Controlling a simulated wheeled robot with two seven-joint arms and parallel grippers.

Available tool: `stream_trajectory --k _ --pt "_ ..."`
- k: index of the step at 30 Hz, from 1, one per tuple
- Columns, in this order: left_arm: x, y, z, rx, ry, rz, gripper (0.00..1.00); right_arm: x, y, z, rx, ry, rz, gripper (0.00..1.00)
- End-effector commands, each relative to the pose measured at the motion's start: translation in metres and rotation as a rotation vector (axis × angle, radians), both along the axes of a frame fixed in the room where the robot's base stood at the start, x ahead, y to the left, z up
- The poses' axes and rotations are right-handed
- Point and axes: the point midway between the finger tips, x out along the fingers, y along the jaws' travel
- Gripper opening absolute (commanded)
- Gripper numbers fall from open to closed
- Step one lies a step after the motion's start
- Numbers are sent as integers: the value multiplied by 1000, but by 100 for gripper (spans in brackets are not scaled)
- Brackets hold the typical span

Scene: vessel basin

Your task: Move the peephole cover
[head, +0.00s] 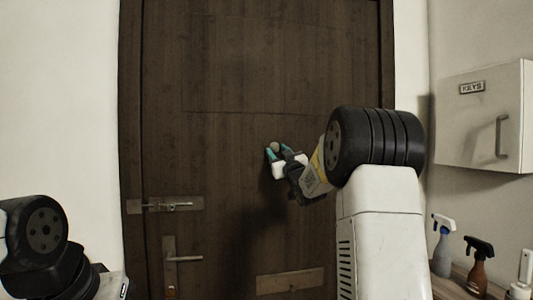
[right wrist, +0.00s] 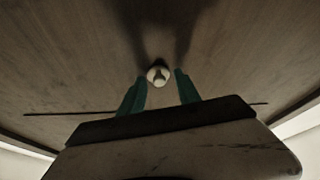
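The peephole cover (head: 274,147) is a small round pale piece on the dark wooden door (head: 230,60). It also shows in the right wrist view (right wrist: 158,76), with a darker mark at its middle. My right gripper (head: 279,151) is at the door by the cover. In the right wrist view its two teal fingers (right wrist: 162,80) are apart, with the cover between and just beyond their tips. Gaps show on both sides, so I see no grip on it. My left arm is at the lower left of the head view, and its fingers are not visible.
Door handles (head: 180,206) and a lower lever handle (head: 184,259) are at the door's left side. A plate (head: 290,281) is low on the door. A white key cabinet (head: 483,115) hangs at the right. Spray bottles (head: 443,245) stand on a shelf below it.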

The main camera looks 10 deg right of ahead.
Motion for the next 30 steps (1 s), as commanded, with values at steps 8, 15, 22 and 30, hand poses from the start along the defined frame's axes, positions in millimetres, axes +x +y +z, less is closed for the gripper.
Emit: stream_trajectory --k 8,15,22,30 --pt "0 0 0 0 0 0 36 1 0 0 0 0 -1 32" --pt "0 0 0 0 0 0 36 1 0 0 0 0 -1 0" --pt "0 0 0 0 0 0 36 0 0 0 11 1 -1 0" --pt "0 0 0 0 0 0 36 0 4 0 120 5 -1 0"
